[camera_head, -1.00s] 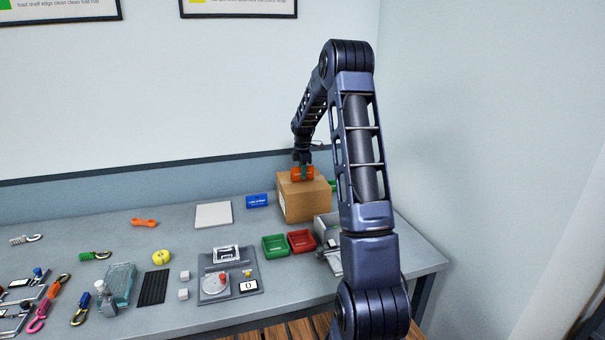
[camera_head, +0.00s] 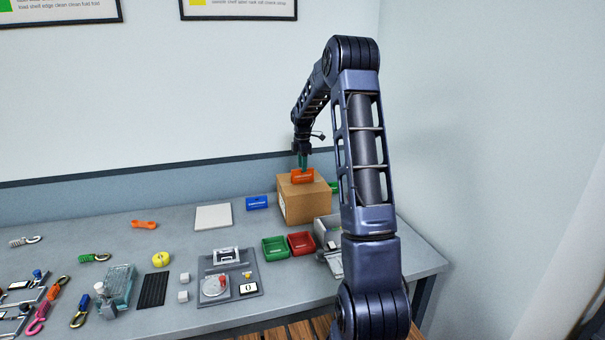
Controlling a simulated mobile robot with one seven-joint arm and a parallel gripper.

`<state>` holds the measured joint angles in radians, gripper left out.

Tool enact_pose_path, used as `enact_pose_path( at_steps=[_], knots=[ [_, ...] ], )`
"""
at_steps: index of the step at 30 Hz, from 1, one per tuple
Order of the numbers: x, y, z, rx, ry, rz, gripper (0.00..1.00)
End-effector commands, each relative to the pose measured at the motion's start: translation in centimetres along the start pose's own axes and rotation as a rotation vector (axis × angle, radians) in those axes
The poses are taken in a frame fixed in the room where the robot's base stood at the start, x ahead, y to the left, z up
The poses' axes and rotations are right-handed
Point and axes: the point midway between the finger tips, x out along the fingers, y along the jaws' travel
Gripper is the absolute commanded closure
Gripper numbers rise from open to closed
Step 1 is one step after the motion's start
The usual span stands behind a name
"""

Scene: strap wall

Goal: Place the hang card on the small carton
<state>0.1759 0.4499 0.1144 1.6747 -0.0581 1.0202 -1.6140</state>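The small carton (camera_head: 303,205) is a brown cardboard box at the back right of the grey bench. An orange card-like piece (camera_head: 303,176), which looks like the hang card, lies on top of the carton. My gripper (camera_head: 302,167) points down just above the orange piece, its teal fingers close over it. The fingers are small here, and I cannot tell whether they are open or touch the piece. A blue piece (camera_head: 257,203) of similar kind lies on the bench left of the carton.
Green (camera_head: 275,247) and red (camera_head: 301,243) trays stand in front of the carton. A grey metal box (camera_head: 327,229) is at its right front. A white pad (camera_head: 213,216) lies to the left. The wall is close behind. Clips and fixtures crowd the front left.

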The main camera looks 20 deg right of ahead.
Motion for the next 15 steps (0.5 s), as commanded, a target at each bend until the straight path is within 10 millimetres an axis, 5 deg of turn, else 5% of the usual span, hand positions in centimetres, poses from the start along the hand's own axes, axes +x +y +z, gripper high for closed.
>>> enact_pose_path(
  at_steps=[6, 15],
  knots=[
    [-4.2, 0.1, 0.1, 0.001, 0.0, 0.003, 0.61],
    [-7.0, -0.1, 0.0, 0.004, 0.0, 0.001, 0.61]
  ],
)
